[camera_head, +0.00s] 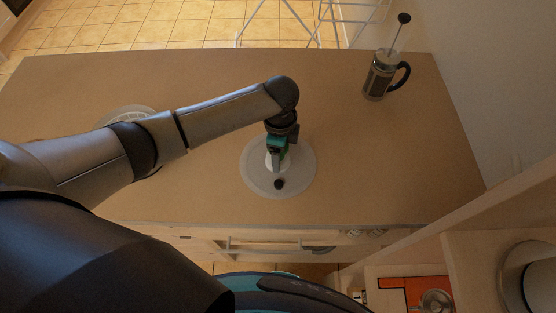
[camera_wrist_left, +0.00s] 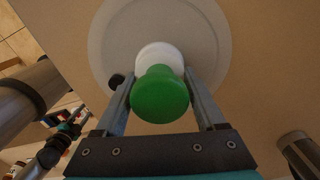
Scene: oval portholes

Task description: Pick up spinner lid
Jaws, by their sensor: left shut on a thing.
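The spinner lid (camera_head: 304,178) is a pale, translucent round disc lying flat on the wooden counter, with a white hub, a green knob and a small dark knob near its front edge. In the left wrist view the lid (camera_wrist_left: 107,38) shows below the fingers, with the green knob (camera_wrist_left: 160,95) between them. My left gripper (camera_head: 277,158) comes down from above and is shut on the green knob. The arm and gripper hide part of the hub in the head view.
A French press (camera_head: 378,78) with a raised plunger stands at the back right of the counter (camera_head: 390,150). Another pale round item (camera_head: 117,113) lies at the left, partly behind my arm. A white wire stand is beyond the back edge. A wall closes off the right.

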